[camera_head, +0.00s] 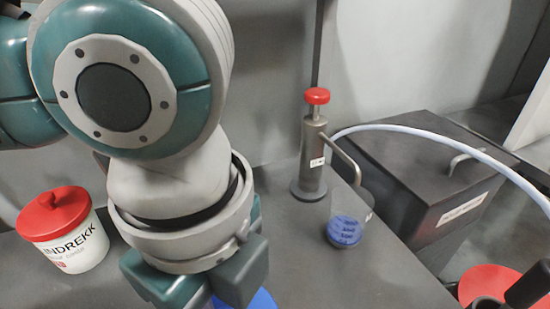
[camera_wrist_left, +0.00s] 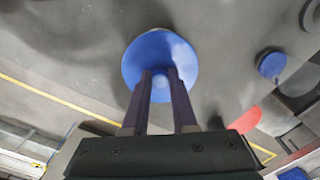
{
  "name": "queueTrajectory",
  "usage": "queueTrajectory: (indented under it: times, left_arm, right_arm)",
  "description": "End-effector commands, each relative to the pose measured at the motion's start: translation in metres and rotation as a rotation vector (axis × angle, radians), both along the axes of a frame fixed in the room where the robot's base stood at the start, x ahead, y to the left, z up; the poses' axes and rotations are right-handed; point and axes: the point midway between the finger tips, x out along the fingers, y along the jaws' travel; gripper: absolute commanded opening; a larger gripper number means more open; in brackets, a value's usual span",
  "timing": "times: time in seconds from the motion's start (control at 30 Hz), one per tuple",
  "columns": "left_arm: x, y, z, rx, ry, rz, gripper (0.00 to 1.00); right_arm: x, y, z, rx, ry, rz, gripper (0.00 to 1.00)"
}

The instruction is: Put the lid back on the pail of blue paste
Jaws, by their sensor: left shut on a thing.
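My left gripper (camera_wrist_left: 160,76) is shut on the knob of a round blue lid (camera_wrist_left: 134,66). In the head view the left gripper (camera_head: 205,284) points down, and a blue edge of the lid (camera_head: 262,300) shows beneath it at the bottom of the picture. No pail of blue paste can be made out; whatever lies directly under the lid is hidden by it and the gripper. A clear beaker with blue contents (camera_head: 344,231) stands to the right of the gripper; it also shows in the wrist view (camera_wrist_left: 271,65).
A white pail with a red lid (camera_head: 72,240) stands on the grey counter at left. A metal pump with a red knob (camera_head: 312,150) stands behind the beaker. A dark box with a handle (camera_head: 430,165) and a pale hose (camera_head: 440,133) are at right. A red round thing (camera_head: 487,282) is lower right.

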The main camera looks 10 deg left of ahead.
Motion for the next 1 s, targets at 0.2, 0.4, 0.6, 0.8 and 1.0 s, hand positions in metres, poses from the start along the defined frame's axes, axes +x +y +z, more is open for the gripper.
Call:
queueTrajectory:
  times: [0.2, 0.4, 0.6, 0.8, 1.0]
  left_arm:
    - [0.0000, -0.0001, 0.0002, 0.000, 0.000, 0.000, 0.00]
    - [0.0000, -0.0001, 0.0005, 0.000, 0.000, 0.000, 0.00]
    - [-0.0002, 0.0002, 0.0013, 0.000, 0.001, 0.000, 0.00]
    - [-0.0001, 0.0003, 0.0011, 0.001, 0.001, 0.000, 0.00]
    - [-0.0001, 0.0001, 0.0000, 0.000, 0.000, 0.000, 0.00]
  right_arm:
    - [-0.0002, 0.0001, 0.0002, 0.000, 0.000, 0.000, 0.56]
    - [-0.0002, 0.0001, 0.0008, 0.000, 0.000, 0.000, 0.56]
    - [-0.0002, 0.0001, 0.0050, 0.000, 0.000, 0.000, 0.56]
    - [-0.0002, 0.0002, 0.0090, 0.001, 0.000, 0.000, 0.56]
    - [-0.0002, 0.0002, 0.0089, 0.001, 0.000, 0.000, 0.56]
